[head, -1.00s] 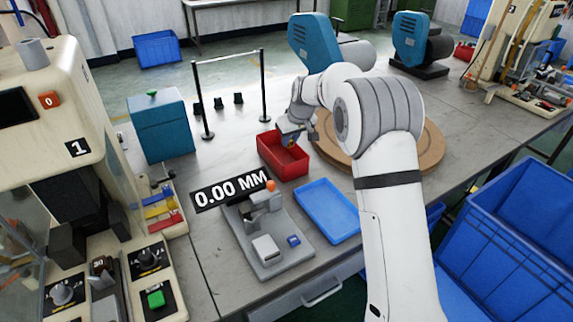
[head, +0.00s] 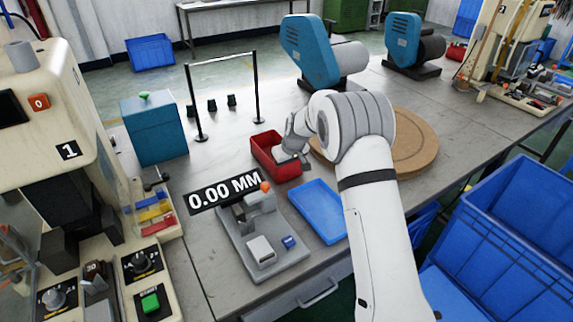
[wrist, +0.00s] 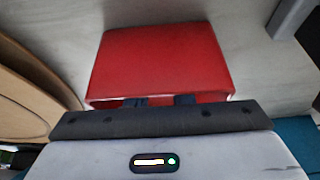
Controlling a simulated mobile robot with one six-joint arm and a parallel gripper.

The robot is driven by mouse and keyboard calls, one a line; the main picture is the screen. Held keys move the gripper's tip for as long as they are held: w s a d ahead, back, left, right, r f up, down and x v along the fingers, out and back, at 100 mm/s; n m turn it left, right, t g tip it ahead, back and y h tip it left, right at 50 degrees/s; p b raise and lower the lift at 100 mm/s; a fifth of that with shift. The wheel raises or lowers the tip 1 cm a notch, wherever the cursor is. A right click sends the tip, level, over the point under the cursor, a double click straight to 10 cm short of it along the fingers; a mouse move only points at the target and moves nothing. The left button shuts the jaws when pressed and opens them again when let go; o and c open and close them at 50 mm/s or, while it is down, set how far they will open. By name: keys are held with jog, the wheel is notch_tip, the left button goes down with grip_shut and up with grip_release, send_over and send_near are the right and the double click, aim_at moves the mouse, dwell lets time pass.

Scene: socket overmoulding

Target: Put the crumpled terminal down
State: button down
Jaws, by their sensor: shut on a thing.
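My gripper (head: 287,157) is at the red bin (head: 262,158), by its right side in the head view. In the wrist view the dark fingers of my gripper (wrist: 160,101) show close together, in front of the red bin (wrist: 165,60). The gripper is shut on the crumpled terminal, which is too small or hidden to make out. I cannot tell whether the fingertips are inside the bin or above it.
A blue tray (head: 308,216) lies in front of the red bin. A grey measuring fixture (head: 245,243) with a 0.00 MM display (head: 223,191) stands to the left. A round brown board (head: 415,150) lies behind my arm. Large blue crates (head: 500,235) stand at the right.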

jog(key=c, duration=1.7)
grip_release()
jog(key=shift+f, duration=0.2)
jog(key=shift+c, duration=0.2)
jog(key=o, duration=0.5)
jog(key=shift+r, duration=0.1)
jog(key=shift+c, duration=0.2)
